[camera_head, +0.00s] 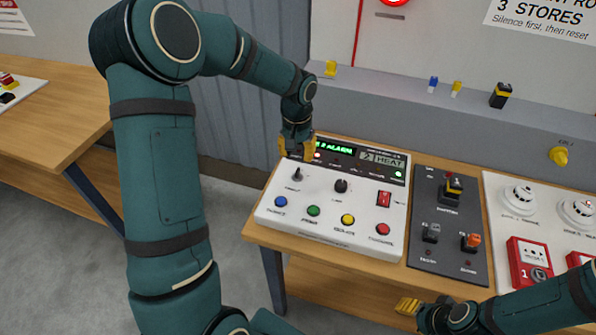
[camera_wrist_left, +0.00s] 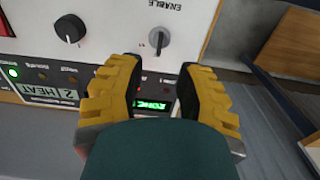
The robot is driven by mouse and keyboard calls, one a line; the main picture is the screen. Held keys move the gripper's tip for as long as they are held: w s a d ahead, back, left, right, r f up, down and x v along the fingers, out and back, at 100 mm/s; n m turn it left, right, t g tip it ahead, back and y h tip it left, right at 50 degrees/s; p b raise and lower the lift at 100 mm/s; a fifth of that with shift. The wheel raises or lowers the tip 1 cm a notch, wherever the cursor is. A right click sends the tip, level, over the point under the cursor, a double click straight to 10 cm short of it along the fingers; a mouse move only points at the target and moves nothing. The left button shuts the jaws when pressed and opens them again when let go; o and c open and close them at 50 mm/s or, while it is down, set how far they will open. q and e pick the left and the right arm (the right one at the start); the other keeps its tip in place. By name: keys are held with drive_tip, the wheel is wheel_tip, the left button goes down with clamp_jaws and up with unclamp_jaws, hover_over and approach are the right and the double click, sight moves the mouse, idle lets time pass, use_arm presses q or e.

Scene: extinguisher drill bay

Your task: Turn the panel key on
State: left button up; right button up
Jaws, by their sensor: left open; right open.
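The white alarm panel (camera_head: 320,222) lies on the wooden bench, its dark display strip along the back. The panel key (camera_head: 297,175) is a small grey switch at the panel's back left. In the left wrist view the key (camera_wrist_left: 160,38), beside the word ENABLE, sits just beyond the fingertips. My left gripper (camera_head: 297,148) hangs over the back left corner of the panel, behind the key and apart from it. Its yellow fingers (camera_wrist_left: 158,82) are open with nothing held between them. My right gripper (camera_head: 407,306) is low in front of the bench, open, partly hidden by its own arm.
A black knob (camera_head: 341,186), a red rocker switch (camera_head: 384,199) and several coloured buttons share the panel. A dark switch plate (camera_head: 450,255) and a white board with detectors (camera_head: 517,198) lie to the right. A grey ledge (camera_head: 400,103) runs behind the bench.

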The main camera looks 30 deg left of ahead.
sight(298, 170)
use_arm(q)
wheel_tip(298, 170, down, 8)
drive_tip(key=shift+w+r+b, duration=0.1)
drive_tip(key=shift+b, duration=0.2)
clamp_jaws()
